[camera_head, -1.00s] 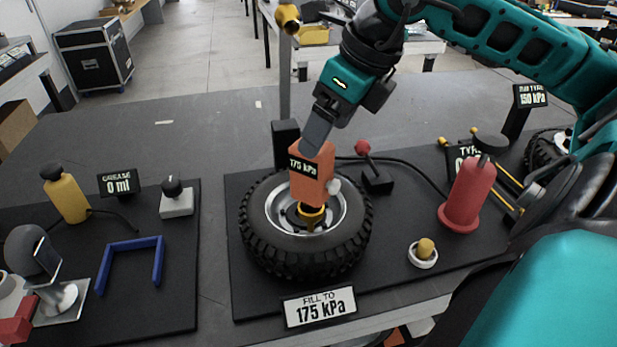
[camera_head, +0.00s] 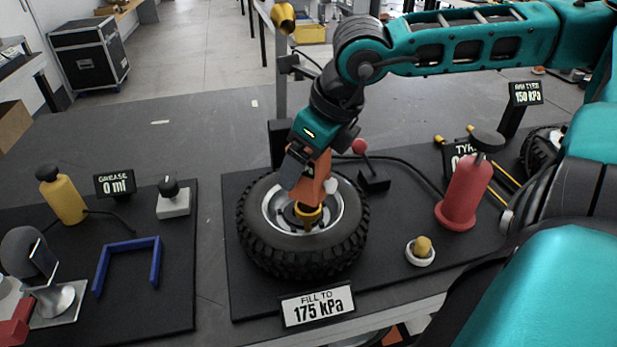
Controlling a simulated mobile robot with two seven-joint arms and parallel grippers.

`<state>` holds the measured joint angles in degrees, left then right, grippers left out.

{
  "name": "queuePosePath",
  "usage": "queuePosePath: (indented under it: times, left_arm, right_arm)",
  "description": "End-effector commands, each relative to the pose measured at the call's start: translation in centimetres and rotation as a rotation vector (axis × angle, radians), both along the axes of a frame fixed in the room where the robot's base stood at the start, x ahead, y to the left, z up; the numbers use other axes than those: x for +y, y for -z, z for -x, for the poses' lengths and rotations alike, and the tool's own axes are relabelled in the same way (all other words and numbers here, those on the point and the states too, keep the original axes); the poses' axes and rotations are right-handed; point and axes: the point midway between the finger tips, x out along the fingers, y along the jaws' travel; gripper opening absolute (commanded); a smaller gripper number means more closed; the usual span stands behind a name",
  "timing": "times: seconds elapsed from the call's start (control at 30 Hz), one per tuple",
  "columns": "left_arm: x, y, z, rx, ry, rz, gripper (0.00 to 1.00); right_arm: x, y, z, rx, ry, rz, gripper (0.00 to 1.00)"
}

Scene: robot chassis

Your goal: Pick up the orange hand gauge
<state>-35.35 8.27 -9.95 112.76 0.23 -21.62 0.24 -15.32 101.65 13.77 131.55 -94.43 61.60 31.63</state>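The orange hand gauge (camera_head: 314,188) stands nearly upright over the middle of the tyre (camera_head: 262,256), with its yellow lower end (camera_head: 308,215) at the wheel's hub. My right gripper (camera_head: 295,170) points down at the gauge's upper part. A grey finger covers the gauge's left side and its display. The other finger is hidden, so I cannot tell whether the gripper is shut on the gauge.
A "FILL TO 175 kPa" sign (camera_head: 318,305) stands before the tyre. A red-knobbed lever (camera_head: 373,180) and a red pump-like bottle (camera_head: 466,195) stand right of it. A blue bracket (camera_head: 127,242) and yellow bottle (camera_head: 63,197) are left. The gap between the mats is clear.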

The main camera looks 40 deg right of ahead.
Motion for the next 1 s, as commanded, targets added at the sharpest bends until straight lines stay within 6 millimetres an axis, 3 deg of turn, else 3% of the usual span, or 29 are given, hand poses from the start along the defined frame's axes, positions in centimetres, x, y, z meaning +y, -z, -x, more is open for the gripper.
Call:
queuePosePath:
  times: [0.33, 1.0]
  left_arm:
    - [-0.28, -0.47, -0.25, -0.011, 0.004, 0.006, 0.43]
    - [-0.31, -0.44, -0.23, -0.012, 0.004, 0.006, 0.43]
  right_arm:
    - [0.07, 0.33, -0.17, -0.001, -0.001, 0.000, 0.83]
    - [0.07, 0.33, -0.14, -0.001, -0.001, -0.001, 0.19]
